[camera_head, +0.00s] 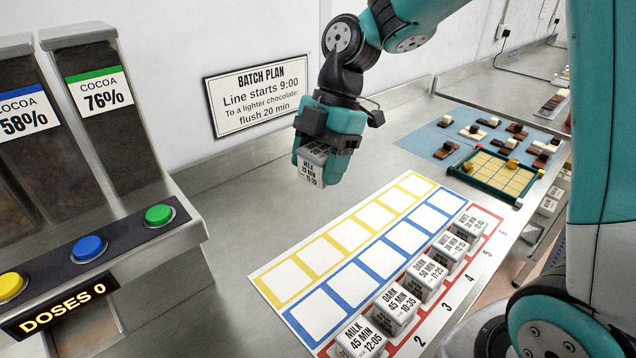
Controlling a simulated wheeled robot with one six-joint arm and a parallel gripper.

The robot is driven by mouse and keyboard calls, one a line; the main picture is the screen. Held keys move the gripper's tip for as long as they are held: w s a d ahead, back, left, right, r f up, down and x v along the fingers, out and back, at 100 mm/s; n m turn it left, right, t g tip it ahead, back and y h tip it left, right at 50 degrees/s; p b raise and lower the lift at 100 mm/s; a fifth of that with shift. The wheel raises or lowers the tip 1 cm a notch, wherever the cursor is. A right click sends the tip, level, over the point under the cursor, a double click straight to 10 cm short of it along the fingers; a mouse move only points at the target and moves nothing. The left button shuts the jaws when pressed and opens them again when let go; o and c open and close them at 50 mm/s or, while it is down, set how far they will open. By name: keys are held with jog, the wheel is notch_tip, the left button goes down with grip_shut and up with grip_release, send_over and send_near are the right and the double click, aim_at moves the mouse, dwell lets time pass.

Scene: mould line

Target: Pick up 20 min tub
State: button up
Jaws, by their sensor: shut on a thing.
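My gripper (322,160) is shut on a small grey-white tub (311,167) and holds it in the air above the steel counter, left of the marked sheet. The tub's label reads "MILK 20 MIN", with a time below that is hard to read. The fingers hide part of the tub's top and right side.
Several labelled tubs (397,311) stand in the red row of the sheet (285,274); its yellow and blue squares are empty. A dispenser with coloured buttons (88,248) is at left. A blue mat (428,140) with brown and white pieces and a framed yellow grid (494,174) lie at back right.

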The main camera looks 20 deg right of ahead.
aim_at(308, 155)
notch_tip(308, 155, up, 7)
jog(key=p, duration=0.5)
